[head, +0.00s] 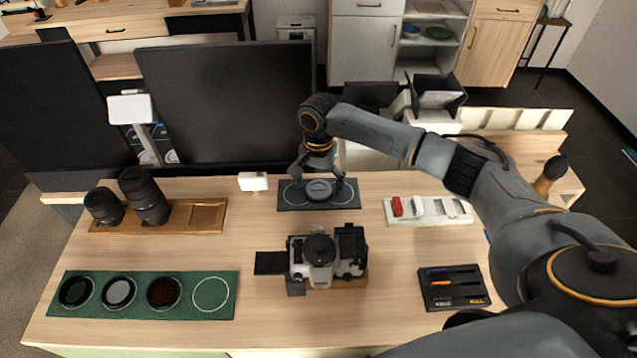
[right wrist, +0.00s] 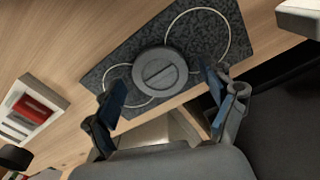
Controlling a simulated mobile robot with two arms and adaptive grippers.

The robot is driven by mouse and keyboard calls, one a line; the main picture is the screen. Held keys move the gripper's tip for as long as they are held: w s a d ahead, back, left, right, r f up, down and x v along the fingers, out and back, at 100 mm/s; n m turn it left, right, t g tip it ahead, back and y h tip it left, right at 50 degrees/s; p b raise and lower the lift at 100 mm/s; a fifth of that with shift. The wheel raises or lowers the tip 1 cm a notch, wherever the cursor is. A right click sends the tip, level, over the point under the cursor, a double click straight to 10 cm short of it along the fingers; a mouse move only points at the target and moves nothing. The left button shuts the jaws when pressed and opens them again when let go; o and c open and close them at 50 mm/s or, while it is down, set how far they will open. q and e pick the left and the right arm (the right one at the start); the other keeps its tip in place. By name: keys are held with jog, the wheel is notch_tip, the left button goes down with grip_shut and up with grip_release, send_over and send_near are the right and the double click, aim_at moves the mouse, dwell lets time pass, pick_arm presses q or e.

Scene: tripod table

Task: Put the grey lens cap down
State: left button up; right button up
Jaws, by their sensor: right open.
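The grey lens cap (head: 319,189) is a round disc with a bar across its face. It appears to lie flat on the dark grey mat (head: 284,205) at the back middle of the table. In the right wrist view the cap (right wrist: 160,73) sits between two white circle outlines on the mat (right wrist: 195,35), overlapping the smaller one. My right gripper (head: 318,183) is open and low over the mat, one finger on each side of the cap. In the right wrist view its fingers (right wrist: 163,90) stand apart from the cap's edges. My left gripper is not in view.
A camera (head: 319,250) stands in front of the mat. A small white box (head: 253,181) is left of it, and a white tray (head: 440,218) is at right. Two black lenses stand at back left. A green mat (head: 90,311) with round filters lies front left; a black tray (head: 432,300) front right.

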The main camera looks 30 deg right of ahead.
aim_at(319, 189)
jog(key=shift+r, duration=0.15)
notch_tip(319, 189, up, 12)
jog(key=b, duration=0.1)
jog(key=shift+b, duration=0.3)
dwell(0.3)
